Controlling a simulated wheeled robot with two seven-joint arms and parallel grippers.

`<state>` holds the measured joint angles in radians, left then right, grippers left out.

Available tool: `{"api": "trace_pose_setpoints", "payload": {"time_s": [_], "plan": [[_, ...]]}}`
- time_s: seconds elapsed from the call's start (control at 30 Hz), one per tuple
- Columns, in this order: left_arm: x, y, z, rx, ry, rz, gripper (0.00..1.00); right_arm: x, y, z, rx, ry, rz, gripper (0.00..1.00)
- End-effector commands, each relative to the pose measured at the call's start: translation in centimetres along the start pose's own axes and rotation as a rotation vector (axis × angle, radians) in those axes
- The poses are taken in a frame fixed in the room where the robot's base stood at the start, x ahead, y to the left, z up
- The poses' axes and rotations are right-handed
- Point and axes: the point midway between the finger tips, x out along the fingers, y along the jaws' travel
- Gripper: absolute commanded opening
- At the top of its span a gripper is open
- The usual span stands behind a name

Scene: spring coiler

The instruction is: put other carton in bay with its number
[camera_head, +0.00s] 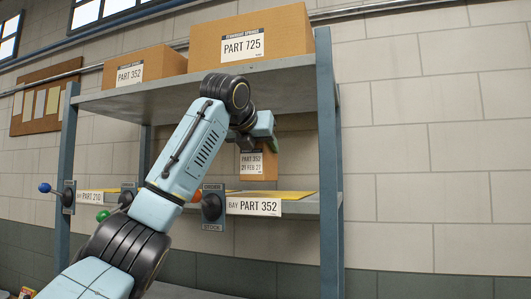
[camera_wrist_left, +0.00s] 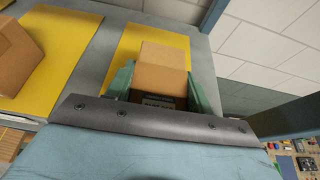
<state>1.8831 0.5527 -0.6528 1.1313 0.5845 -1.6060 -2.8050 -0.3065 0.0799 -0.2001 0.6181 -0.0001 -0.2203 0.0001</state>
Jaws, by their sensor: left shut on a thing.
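My left gripper (camera_head: 263,146) is shut on a small brown carton (camera_head: 256,168) labelled PART 352, 21 FEB 27. The carton hangs upright at the lower shelf, above the yellow mat (camera_head: 280,194) behind the label BAY PART 352 (camera_head: 253,206). In the left wrist view the carton (camera_wrist_left: 165,57) sits between the green fingers, over the right-hand yellow mat (camera_wrist_left: 128,45). A gap between carton and mat shows in the head view. Another carton (camera_wrist_left: 15,55) rests at the left-hand mat (camera_wrist_left: 66,50). My right gripper is not in view.
The upper shelf (camera_head: 285,72) holds cartons marked PART 352 (camera_head: 150,67) and PART 725 (camera_head: 255,38). A PART 210 label (camera_head: 92,197) marks the left bay. Knobbed levers in blue (camera_head: 44,187) and green (camera_head: 103,215) stick out in front. A blue-grey post (camera_head: 328,170) bounds the right side.

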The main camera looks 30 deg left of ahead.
Motion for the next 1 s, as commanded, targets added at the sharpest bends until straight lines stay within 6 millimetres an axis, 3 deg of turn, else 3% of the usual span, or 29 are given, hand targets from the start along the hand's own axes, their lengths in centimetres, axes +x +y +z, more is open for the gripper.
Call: {"api": "trace_pose_setpoints", "payload": {"time_s": [0.1,0.3,0.63,1.0], "plan": [[2.0,0.0,1.5,-0.002,-0.002,0.000,0.06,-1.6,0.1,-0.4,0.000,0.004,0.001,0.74],[3.7,0.0,1.9,-0.001,-0.006,-0.001,0.06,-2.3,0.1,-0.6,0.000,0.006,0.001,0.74],[5.1,0.1,-1.1,0.001,-0.005,0.000,0.06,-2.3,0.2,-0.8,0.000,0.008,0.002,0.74],[5.2,0.0,-1.5,-0.002,-0.006,-0.001,0.06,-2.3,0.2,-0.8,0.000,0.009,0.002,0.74]]}}
